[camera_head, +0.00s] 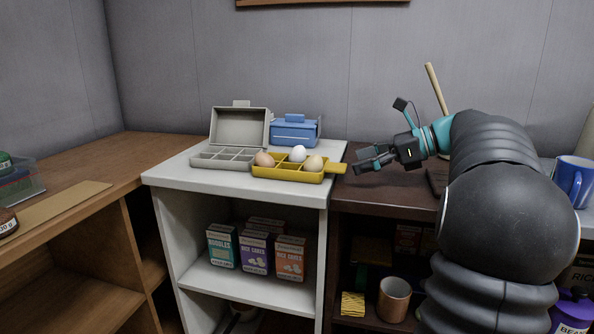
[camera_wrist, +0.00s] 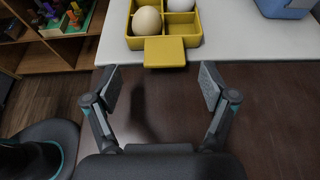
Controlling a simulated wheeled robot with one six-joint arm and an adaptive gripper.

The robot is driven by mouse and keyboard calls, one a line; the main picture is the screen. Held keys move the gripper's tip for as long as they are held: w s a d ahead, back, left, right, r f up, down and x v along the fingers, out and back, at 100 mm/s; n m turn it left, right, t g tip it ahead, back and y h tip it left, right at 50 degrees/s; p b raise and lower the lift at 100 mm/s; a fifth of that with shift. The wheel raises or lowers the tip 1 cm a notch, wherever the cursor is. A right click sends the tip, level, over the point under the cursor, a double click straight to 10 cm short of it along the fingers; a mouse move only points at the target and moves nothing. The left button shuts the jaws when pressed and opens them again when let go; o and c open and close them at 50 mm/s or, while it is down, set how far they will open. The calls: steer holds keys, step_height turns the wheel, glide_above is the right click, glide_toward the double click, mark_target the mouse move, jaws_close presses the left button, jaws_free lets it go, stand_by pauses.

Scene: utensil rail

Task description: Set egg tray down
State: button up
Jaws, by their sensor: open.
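The yellow egg tray (camera_head: 288,174) rests on the white shelf top at its right front, with several eggs in its compartments. Its flat tab handle (camera_head: 336,168) points right, toward my gripper. My gripper (camera_head: 360,164) is open and empty, just right of the tab, above the dark brown counter. In the wrist view the tray (camera_wrist: 190,44) is at the top, with its tab (camera_wrist: 165,52) ahead of and apart from my open fingers (camera_wrist: 155,90). A tan egg (camera_wrist: 147,20) sits in the left compartment and a white egg (camera_wrist: 180,4) is partly cut off.
An open grey box (camera_head: 238,128) with compartments stands behind and left of the tray. A blue box (camera_head: 295,130) stands behind it. The dark counter (camera_head: 385,190) is clear near my gripper. A blue mug (camera_head: 573,182) stands far right.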

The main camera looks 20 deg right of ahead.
mark_target(340, 167)
steer(key=x, duration=0.5)
steer(key=shift+w+d+f, duration=0.15)
steer(key=shift+w+f, duration=0.1)
steer(key=c, duration=1.3)
steer(key=shift+c, duration=0.4)
steer(key=shift+r, duration=0.15)
